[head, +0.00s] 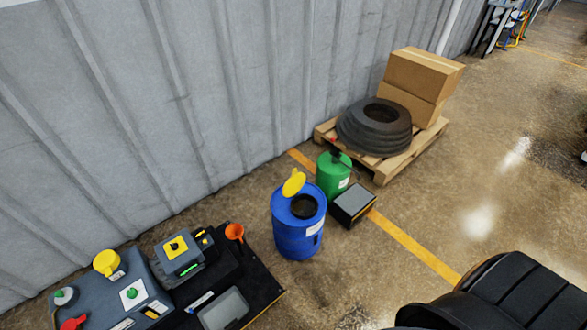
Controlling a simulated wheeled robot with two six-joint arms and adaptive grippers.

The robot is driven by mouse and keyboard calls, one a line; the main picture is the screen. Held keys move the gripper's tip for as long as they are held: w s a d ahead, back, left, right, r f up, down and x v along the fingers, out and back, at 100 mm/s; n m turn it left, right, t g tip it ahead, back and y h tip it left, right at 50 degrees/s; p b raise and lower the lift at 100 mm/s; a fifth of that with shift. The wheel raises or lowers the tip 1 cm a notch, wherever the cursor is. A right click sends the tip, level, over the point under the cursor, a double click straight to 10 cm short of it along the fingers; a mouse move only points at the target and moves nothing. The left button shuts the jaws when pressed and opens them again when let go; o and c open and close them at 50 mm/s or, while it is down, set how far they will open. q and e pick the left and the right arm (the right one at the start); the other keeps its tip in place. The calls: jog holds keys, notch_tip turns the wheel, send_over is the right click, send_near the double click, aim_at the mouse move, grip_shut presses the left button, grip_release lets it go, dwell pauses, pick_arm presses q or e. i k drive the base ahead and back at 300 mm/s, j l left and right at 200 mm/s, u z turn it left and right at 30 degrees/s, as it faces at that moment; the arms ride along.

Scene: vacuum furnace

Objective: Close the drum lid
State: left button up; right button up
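A blue drum (297,239) stands upright on the floor near the middle of the head view, with a white label on its side. Its round top opening (304,207) is uncovered and dark inside. A yellow lid (294,182) stands tilted up at the back left edge of the drum's top, beside the opening. Neither of my grippers is in the head view, so I cannot see whether they are open or shut.
A green drum (330,180) and a low dark box (354,201) stand close behind and right of the blue drum. A pallet (384,174) holds tyres and cartons. A dark bench (262,290) with an orange funnel (234,231) is at lower left.

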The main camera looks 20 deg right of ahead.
aim_at(295, 183)
jog(key=l+u, duration=0.1)
jog(key=u, duration=0.35)
jog(key=i+l+u, duration=0.2)
jog(key=l+u, duration=0.2)
jog(key=l, duration=0.95)
jog(key=l+u, duration=0.45)
jog(key=l, duration=0.95)
jog(key=i, duration=0.05)
